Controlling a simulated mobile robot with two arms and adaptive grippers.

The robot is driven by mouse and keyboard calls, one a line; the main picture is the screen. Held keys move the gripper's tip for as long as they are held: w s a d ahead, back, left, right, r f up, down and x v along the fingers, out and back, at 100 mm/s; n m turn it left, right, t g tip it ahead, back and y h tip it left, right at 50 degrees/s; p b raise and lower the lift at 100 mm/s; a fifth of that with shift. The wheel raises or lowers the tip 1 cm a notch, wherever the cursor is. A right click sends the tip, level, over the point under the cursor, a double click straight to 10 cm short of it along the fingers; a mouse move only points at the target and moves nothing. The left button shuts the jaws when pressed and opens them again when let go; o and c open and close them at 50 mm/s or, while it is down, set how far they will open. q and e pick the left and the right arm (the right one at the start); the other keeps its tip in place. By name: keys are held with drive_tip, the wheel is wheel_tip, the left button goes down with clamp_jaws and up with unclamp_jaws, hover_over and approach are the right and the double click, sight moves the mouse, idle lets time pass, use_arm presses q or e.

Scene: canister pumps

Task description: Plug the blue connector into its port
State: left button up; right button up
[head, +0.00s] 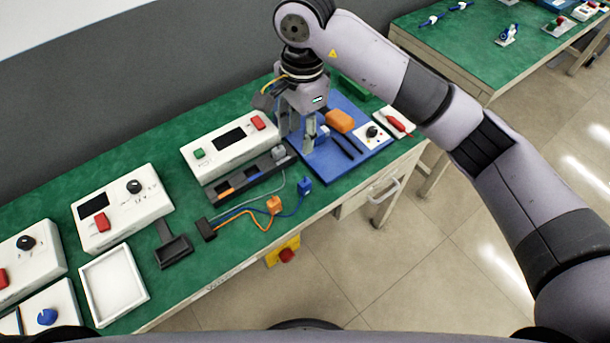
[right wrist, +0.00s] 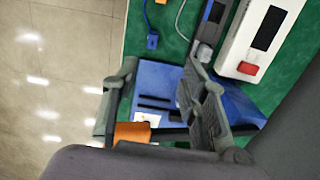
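The blue connector (head: 305,187) lies on the green bench near its front edge, at the end of a blue cable. It also shows in the right wrist view (right wrist: 152,41). The dark port strip (head: 233,184) lies in front of a white device and has a blue-marked and an orange-marked place. A grey connector (head: 279,153) sits at the strip's right end. My right gripper (head: 297,138) points down above the blue mat, behind the blue connector and apart from it. Its fingers are spread with nothing between them in the wrist view (right wrist: 163,78). My left gripper is out of view.
An orange connector (head: 273,203) lies left of the blue one; cables run to a black block (head: 206,229). The blue mat (head: 323,166) holds an orange item (head: 340,121) and dark tools. A white device (head: 230,146) stands behind the strip. A white tray (head: 140,289) is at left.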

drive_tip(key=p, duration=0.3)
hover_over(305, 182)
drive_tip(key=shift+h, duration=0.3)
drive_tip(key=f, duration=1.1)
drive_tip(key=shift+w+a+f, duration=0.1)
drive_tip(key=shift+w+f, duration=0.1)
drive_tip(key=shift+w, duration=0.05)
drive_tip(key=shift+s+f+p, duration=0.1)
drive_tip(key=shift+f+p, duration=0.2)
drive_tip(key=shift+f, duration=0.2)
drive_tip(key=f, duration=0.1)
drive_tip(key=f+p, duration=0.1)
drive_tip(key=f, duration=0.1)
drive_tip(key=shift+s+f, duration=0.25)
drive_tip(key=shift+f, duration=0.45)
drive_tip(key=shift+w, duration=0.1)
drive_tip(key=c, duration=0.9)
drive_tip(key=shift+c, duration=0.2)
